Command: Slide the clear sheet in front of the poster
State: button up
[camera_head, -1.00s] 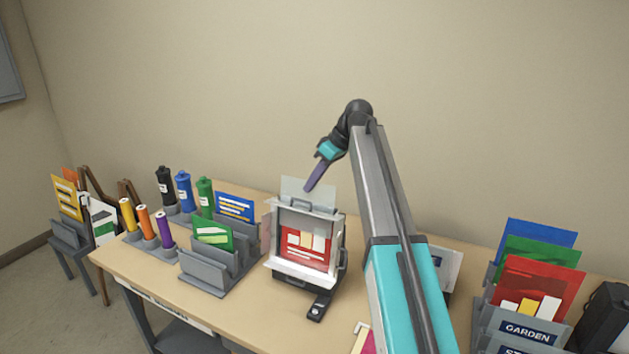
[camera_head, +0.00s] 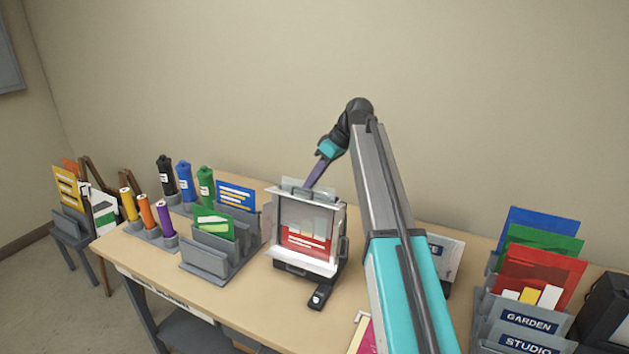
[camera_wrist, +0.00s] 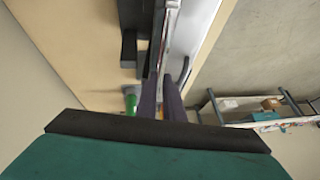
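The poster (camera_head: 304,238), red with pale bars, stands upright in the grey laminator frame (camera_head: 338,230) in the head view. The clear sheet (camera_head: 292,184) sticks up above the frame's top. Through its pale haze the poster's upper part looks washed out; its lower edge is hard to make out. My gripper (camera_head: 311,187) reaches down to the sheet's upper edge and appears shut on it. In the wrist view the two purple fingers (camera_wrist: 162,100) are close together, and the sheet between them is too thin to see clearly.
Left of the laminator are a grey slotted rack (camera_head: 205,262) with a green card (camera_head: 213,222), a blue card (camera_head: 236,195), and several colored rolls and bottles. Right are the GARDEN and STUDIO holders (camera_head: 528,320) with colored sheets. A dark lever (camera_head: 321,296) juts out in front.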

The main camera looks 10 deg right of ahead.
jog(key=o, duration=0.3)
jog(key=shift+d+r, duration=0.1)
jog(key=b+v, duration=0.4)
jog(key=v, duration=0.9)
jog(key=shift+s+d+r, duration=0.1)
jog(key=shift+s+r, duration=0.05)
jog(key=shift+r, duration=0.15)
